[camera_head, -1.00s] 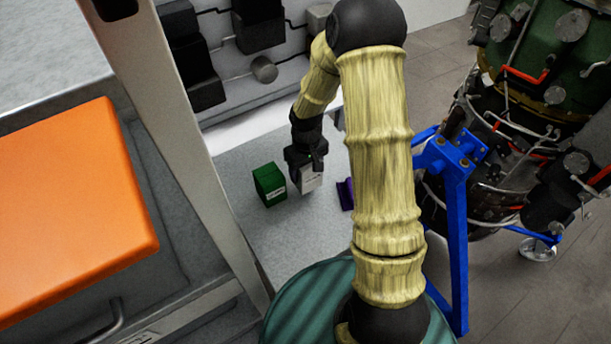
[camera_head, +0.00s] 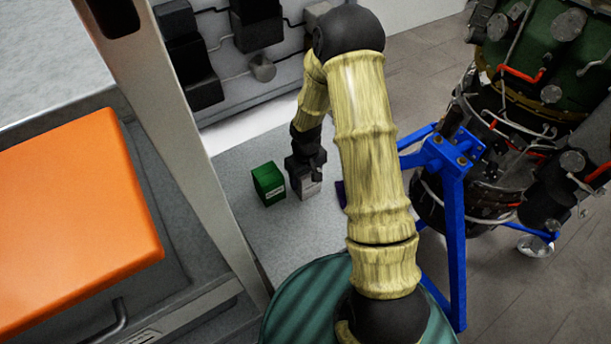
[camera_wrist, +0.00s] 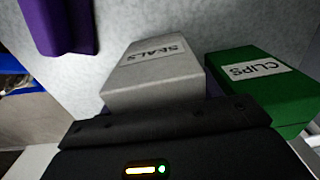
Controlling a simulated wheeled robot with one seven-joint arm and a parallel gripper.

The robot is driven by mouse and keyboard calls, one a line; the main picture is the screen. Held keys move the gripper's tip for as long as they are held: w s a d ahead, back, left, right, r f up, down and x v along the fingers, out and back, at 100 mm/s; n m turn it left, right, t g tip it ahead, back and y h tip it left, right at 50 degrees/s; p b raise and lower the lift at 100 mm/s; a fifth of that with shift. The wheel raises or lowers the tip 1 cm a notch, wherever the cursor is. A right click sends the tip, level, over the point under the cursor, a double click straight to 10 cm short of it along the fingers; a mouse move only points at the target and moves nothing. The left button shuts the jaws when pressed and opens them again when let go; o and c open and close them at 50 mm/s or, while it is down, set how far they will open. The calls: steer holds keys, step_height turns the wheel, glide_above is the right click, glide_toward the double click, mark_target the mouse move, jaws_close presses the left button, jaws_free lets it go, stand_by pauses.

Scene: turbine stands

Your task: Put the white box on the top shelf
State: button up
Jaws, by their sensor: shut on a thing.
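The white box (camera_head: 311,186) is on the grey table surface in the head view, just right of the green box. In the wrist view the white box (camera_wrist: 153,70), labelled SEALS, lies directly ahead of my gripper (camera_wrist: 170,125). In the head view my gripper (camera_head: 307,172) points down over the white box and is shut on it. The box's near part is hidden behind the gripper in the wrist view. I cannot tell whether the box touches the table. No top shelf can be made out for certain.
A green box (camera_head: 268,184), labelled CLIPS, stands close beside the white box. A purple object (camera_wrist: 60,25) is on the other side, partly hidden by my arm. A blue stand (camera_head: 455,220) with turbine parts is at right. An orange block (camera_head: 75,215) and a grey post (camera_head: 180,150) are at left.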

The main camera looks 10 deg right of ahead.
steer(key=o, duration=1.4)
step_height(320, 180, up, 12)
steer(key=b, duration=0.3)
steer(key=shift+r, duration=0.15)
steer(key=shift+s, duration=0.1)
steer(key=shift+s+r, duration=0.3)
steer(key=s+d+r+m+t, duration=0.1)
steer(key=s+r, duration=0.4)
steer(key=s, duration=0.9)
steer(key=m+t, duration=0.1)
steer(key=m, duration=0.1)
steer(key=shift+r+m+t, duration=0.15)
steer(key=shift+m+t, duration=0.15)
